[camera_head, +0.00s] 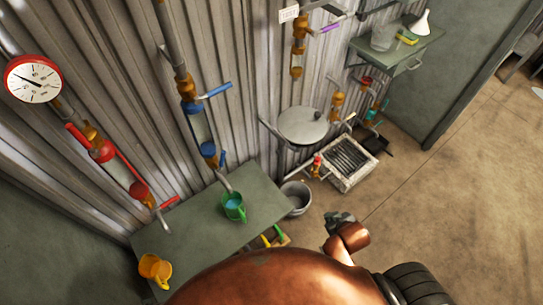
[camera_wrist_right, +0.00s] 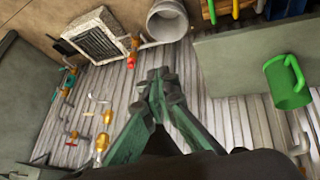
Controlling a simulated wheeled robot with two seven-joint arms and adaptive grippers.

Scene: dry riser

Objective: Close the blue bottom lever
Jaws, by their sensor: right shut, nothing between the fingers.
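The blue bottom lever (camera_head: 223,159) is on the lower blue valve (camera_head: 208,150) of the middle wall pipe in the head view. It is short in this view and points down along the pipe's right side; its exact angle is hard to tell. The upper blue lever (camera_head: 214,90) sticks out to the right, across the pipe. My right gripper (camera_head: 340,217) is well to the right of and below these valves, partly hidden by my arm. In the right wrist view its green fingers (camera_wrist_right: 160,78) are together and empty, apart from everything. My left gripper is not in view.
A green table (camera_head: 185,230) under the pipes holds a green mug (camera_head: 233,206) and an orange mug (camera_head: 155,269). A red-valve pipe (camera_head: 112,165) stands to the left. A bucket (camera_head: 297,197) and a grated drain (camera_head: 348,163) are on the right. The floor at right is open.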

